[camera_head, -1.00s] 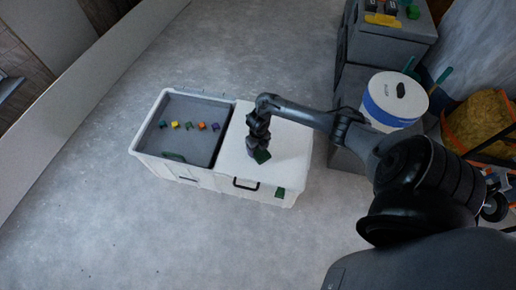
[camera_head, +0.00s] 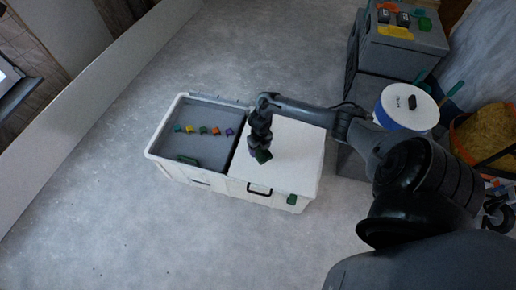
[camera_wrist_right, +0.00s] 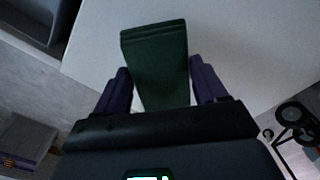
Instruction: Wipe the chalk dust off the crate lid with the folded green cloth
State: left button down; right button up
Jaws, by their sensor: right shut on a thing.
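The white crate lid (camera_head: 297,158) covers the right part of the white crate. No chalk dust can be made out on it in these views. My right gripper (camera_head: 258,148) is shut on the folded green cloth (camera_head: 263,156), over the left part of the lid. In the right wrist view, the cloth (camera_wrist_right: 158,60) sticks out between the two purple fingers (camera_wrist_right: 160,88) with the pale lid (camera_wrist_right: 235,50) behind it. I cannot tell whether the cloth touches the lid. My left gripper is not in view.
Grey boxes (camera_head: 405,45) and a white-and-blue tub (camera_head: 405,108) stand at the right. The floor (camera_head: 120,220) in front is clear.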

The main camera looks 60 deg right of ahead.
jog(key=shift+r+p, duration=0.35)
jog(key=shift+r, duration=0.4)
jog(key=shift+w+r+p, duration=0.15)
jog(key=shift+r+p, duration=0.4)
jog(key=shift+r, duration=0.05)
jog(key=shift+w+r+p, duration=0.15)
jog(key=shift+r+p, duration=0.4)
jog(key=shift+s+r+p, duration=0.1)
jog(key=shift+r+p, duration=0.25)
